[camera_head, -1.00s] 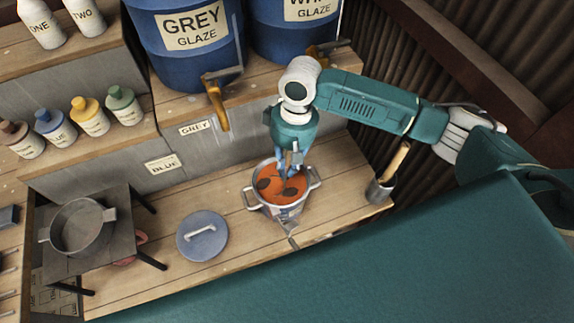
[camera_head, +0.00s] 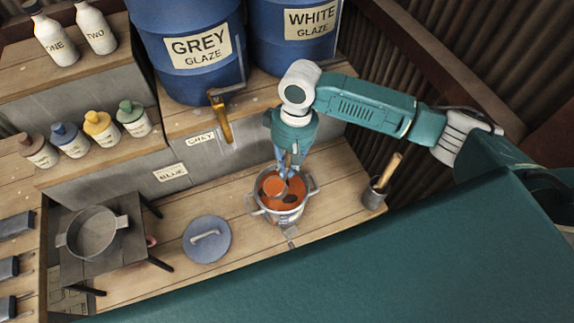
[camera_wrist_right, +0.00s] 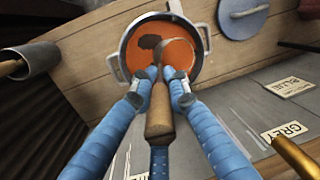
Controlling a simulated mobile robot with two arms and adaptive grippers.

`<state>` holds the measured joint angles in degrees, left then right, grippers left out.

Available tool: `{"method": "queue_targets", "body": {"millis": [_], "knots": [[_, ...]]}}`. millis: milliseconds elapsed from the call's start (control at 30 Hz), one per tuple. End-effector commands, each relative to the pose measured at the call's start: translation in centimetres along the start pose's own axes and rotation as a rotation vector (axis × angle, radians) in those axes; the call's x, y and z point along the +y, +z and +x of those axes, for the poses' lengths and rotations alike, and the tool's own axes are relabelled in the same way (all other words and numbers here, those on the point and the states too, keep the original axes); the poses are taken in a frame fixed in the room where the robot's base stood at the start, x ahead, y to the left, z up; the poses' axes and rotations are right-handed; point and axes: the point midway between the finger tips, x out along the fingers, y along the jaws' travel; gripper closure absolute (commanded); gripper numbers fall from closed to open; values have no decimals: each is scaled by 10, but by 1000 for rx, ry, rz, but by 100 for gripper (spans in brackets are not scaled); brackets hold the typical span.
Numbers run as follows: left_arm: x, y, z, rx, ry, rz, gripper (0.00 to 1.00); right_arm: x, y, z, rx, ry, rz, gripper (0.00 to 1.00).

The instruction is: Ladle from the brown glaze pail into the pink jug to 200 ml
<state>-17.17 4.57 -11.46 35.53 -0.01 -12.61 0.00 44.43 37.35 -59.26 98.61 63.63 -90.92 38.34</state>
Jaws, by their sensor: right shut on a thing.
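My right gripper (camera_head: 291,168) is shut on the wooden handle of a ladle (camera_wrist_right: 160,112), over the pail. The ladle's round bowl (camera_head: 275,187) shows in the head view at the left side of the pail's mouth, with orange-brown glaze in it. The pail (camera_head: 254,199) is a metal pot with two side handles, holding orange-brown glaze with dark patches; it also shows in the wrist view (camera_wrist_right: 122,62). A small pinkish thing (camera_head: 151,241) shows beside the dark stand, mostly hidden; I cannot tell whether it is the pink jug. My left gripper is not in view.
A grey-blue lid (camera_head: 207,252) lies left of the pail. A dark stand (camera_head: 124,255) carries a grey pot (camera_head: 92,236). A metal cup (camera_head: 374,197) with a wooden-handled tool stands right. Blue barrels (camera_head: 180,75) with a tap (camera_head: 221,120) stand behind.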

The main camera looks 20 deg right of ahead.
Motion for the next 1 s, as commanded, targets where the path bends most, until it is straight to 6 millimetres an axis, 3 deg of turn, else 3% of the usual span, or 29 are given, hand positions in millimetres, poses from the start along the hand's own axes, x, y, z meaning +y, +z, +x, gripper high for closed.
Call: {"method": "queue_targets", "body": {"millis": [533,1000], "knots": [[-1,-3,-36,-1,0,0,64,-4,1,-30,2,-1,0,100],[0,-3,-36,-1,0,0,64,-7,2,-50,2,-1,-1,100]]}}
